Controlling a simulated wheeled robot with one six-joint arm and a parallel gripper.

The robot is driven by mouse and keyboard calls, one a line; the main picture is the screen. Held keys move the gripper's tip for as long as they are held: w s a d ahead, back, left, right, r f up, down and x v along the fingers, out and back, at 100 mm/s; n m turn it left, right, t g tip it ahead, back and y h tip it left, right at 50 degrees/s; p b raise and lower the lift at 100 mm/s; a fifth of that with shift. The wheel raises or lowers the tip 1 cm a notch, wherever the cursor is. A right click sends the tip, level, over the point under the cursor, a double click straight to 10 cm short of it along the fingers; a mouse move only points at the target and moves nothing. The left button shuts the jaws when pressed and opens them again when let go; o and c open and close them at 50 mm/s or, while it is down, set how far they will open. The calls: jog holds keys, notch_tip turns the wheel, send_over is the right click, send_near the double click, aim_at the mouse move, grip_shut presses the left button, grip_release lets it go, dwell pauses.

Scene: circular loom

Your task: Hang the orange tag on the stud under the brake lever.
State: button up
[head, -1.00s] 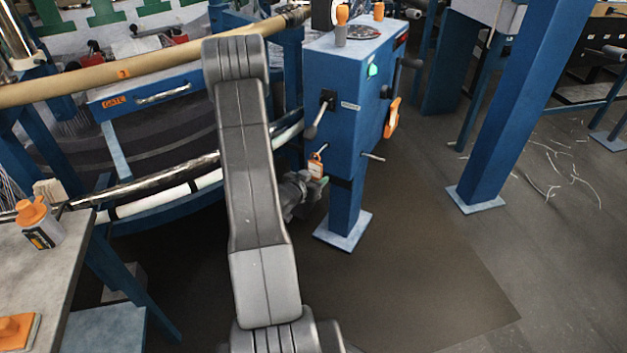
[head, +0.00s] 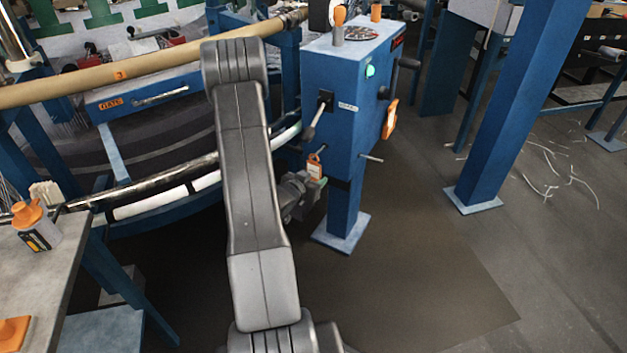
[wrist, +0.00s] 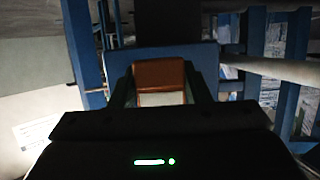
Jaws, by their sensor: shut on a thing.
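The orange tag (head: 315,168) shows small in the head view, just below the brake lever (head: 316,120) on the blue control post (head: 345,85). A pale part is on its front, and a small dark loop shows at its top. My gripper (head: 318,182) is shut on the tag from below. In the wrist view the tag (wrist: 160,76) is brown-orange between the two dark fingers, with the blue post face (wrist: 118,62) close behind it.
A metal rod (head: 371,158) sticks out of the post to the right of the tag. An orange part (head: 390,119) hangs on the post's right side. The loom's curved rails (head: 150,192) lie to the left. Open floor (head: 420,260) lies to the right.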

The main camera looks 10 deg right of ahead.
jog(key=shift+f, duration=0.15)
jog(key=o, duration=1.1)
jog(key=shift+o, duration=0.2)
jog(key=v, duration=0.9)
jog(key=shift+f, duration=0.35)
